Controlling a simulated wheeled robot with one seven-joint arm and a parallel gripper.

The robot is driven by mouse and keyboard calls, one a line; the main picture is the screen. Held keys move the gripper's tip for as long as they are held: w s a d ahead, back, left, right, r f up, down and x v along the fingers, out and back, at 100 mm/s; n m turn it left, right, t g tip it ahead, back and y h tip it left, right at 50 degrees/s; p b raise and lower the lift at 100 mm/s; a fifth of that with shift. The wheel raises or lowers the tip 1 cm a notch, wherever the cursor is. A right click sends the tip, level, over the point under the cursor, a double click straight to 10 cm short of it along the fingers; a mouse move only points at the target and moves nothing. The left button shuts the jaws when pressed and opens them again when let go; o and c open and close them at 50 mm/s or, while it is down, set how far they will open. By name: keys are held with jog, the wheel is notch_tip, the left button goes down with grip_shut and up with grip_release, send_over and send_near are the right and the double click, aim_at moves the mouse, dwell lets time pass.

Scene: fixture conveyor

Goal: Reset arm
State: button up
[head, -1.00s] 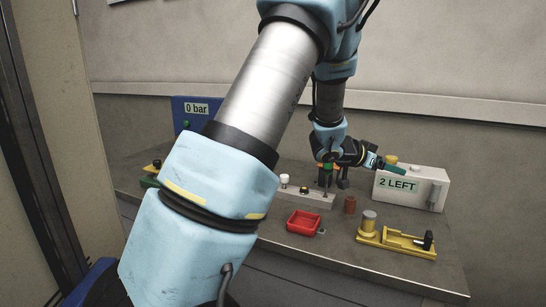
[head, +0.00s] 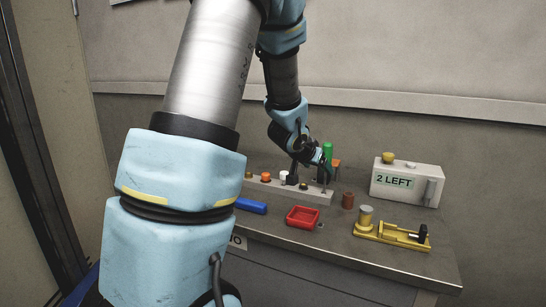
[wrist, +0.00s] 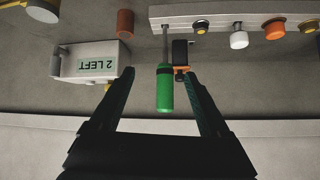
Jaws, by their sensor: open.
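My gripper (head: 318,172) is over the back of the table, near the right part of a grey rail. In the wrist view my gripper (wrist: 158,74) is open, its two dark fingers spread with nothing clamped. A green-handled tool (wrist: 165,92) with a thin metal shaft shows between the fingers in that view; I cannot tell how far off it is. In the head view the green handle (head: 328,151) stands upright just beside the gripper, partly hidden by it. My arm links cover the left of the head view.
The grey rail (head: 318,195) carries white, orange and dark-topped pieces. A white box marked "2 LEFT" (head: 407,186) stands at right. In front are a blue block (head: 251,206), red tray (head: 303,224), brown cylinder (head: 348,200) and yellow fixture (head: 385,236).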

jog(key=s+a+f+n+g+y, duration=0.2)
jog(key=s+a, duration=0.3)
jog(key=a, duration=0.3)
jog(key=s+a+f+n+g+y, duration=0.1)
jog(key=s+a+n+y, duration=0.15)
jog(key=s+a, duration=0.35)
jog(key=s+a+f+n+g, duration=0.1)
jog(key=s+a+g, duration=0.3)
jog(key=s, duration=0.7)
jog(key=shift+a+f+n+y, duration=0.2)
jog(key=shift+a+n+y, duration=0.15)
jog(key=shift+a, duration=0.3)
